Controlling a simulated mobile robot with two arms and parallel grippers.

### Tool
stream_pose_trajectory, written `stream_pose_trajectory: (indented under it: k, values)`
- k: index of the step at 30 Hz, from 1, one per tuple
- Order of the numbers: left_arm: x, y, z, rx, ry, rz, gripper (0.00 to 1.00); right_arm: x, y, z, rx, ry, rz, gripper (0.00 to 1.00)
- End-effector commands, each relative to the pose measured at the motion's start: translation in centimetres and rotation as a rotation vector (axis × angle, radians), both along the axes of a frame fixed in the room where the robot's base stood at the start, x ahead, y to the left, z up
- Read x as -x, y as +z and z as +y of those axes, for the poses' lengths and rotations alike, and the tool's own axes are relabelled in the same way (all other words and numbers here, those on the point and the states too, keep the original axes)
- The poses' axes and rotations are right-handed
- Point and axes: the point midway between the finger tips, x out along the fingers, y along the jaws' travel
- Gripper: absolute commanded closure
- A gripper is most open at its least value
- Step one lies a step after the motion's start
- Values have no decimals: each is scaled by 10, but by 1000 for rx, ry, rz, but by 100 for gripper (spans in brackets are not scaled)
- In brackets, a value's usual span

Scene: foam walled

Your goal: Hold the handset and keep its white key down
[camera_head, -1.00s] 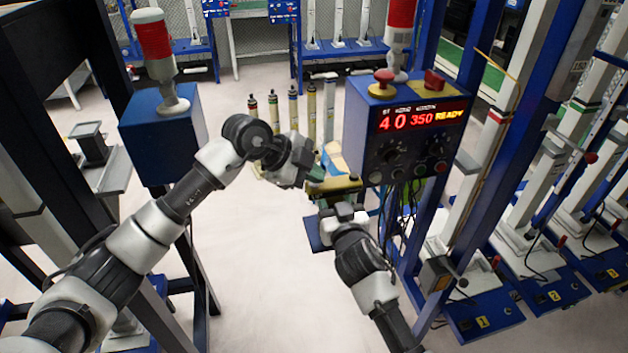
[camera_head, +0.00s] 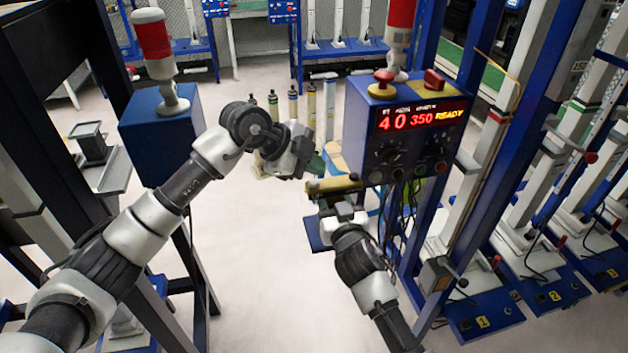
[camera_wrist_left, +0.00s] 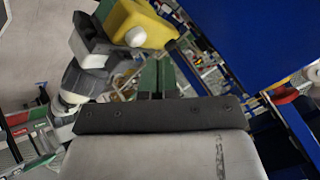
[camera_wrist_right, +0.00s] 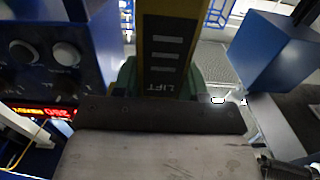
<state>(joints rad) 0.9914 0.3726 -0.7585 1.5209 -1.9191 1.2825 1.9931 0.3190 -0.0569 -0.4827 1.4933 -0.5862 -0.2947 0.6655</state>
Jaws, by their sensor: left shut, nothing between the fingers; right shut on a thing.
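In the right wrist view the green fingers grip both sides of the handset (camera_wrist_right: 168,45), whose face reads LIFT. In the left wrist view the white key (camera_wrist_left: 135,37) stands out as a round knob on the yellow handset (camera_wrist_left: 152,20). My left gripper (camera_head: 317,163) is shut and empty, just above the handset in the head view. Its green fingertips (camera_wrist_left: 157,72) appear apart from the key, and nothing is seen touching it.
The blue control box (camera_head: 405,125) with a red display reading 40 350 READY hangs close to the right gripper. Dark cables (camera_head: 403,215) hang below it. A blue post (camera_head: 455,200) stands at right. The floor (camera_head: 260,270) between the arms is clear.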

Motion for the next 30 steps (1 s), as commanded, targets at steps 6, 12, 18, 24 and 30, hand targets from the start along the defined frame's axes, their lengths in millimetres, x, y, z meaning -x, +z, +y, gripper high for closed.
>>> stream_pose_trajectory:
  k: [6,12,18,24,30]
  values:
    - [0,21,0,1,-2,-3,100,0,0,0,0,0,0,84]
    - [0,41,0,0,-2,-3,100,0,0,0,0,0,0,84]
    - [0,47,0,1,-1,0,100,0,0,0,0,0,1,84]
    - [0,47,0,1,-1,0,100,0,0,0,0,0,1,84]
    - [0,46,0,1,-1,0,100,0,0,0,0,0,1,33]
